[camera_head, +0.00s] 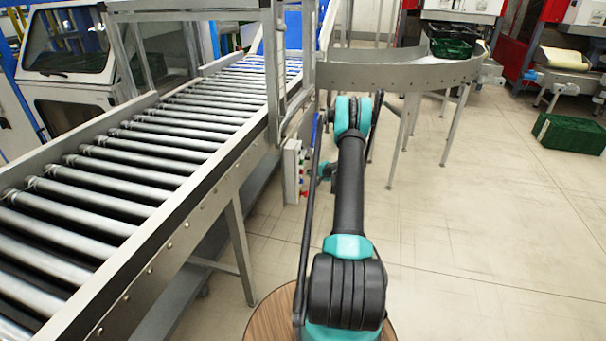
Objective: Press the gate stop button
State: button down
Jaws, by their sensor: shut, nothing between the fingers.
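A pale grey control box (291,172) hangs on the side of the conveyor frame, left of my arm. Small coloured buttons show on its right side, a red one (304,193) among them low down. They are too small to read, so I cannot tell which is the gate stop button. My arm reaches forward and bends down at its far teal joint. The end of my arm with my gripper (321,176) shows small and partly hidden just right of the box. It is shut and empty. I cannot tell whether it touches a button.
A roller conveyor (150,150) runs along the left, with metal legs below. A curved metal table (395,75) stands ahead, with a dark green crate (451,48) at its far end. Another green crate (570,132) is on the floor at right.

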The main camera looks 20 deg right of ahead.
jog(key=shift+s+d, duration=0.15)
jog(key=shift+d, duration=0.05)
jog(key=shift+s+d, duration=0.65)
jog(key=shift+d, duration=0.3)
jog(key=shift+s+d, duration=0.65)
jog(key=shift+d, duration=0.3)
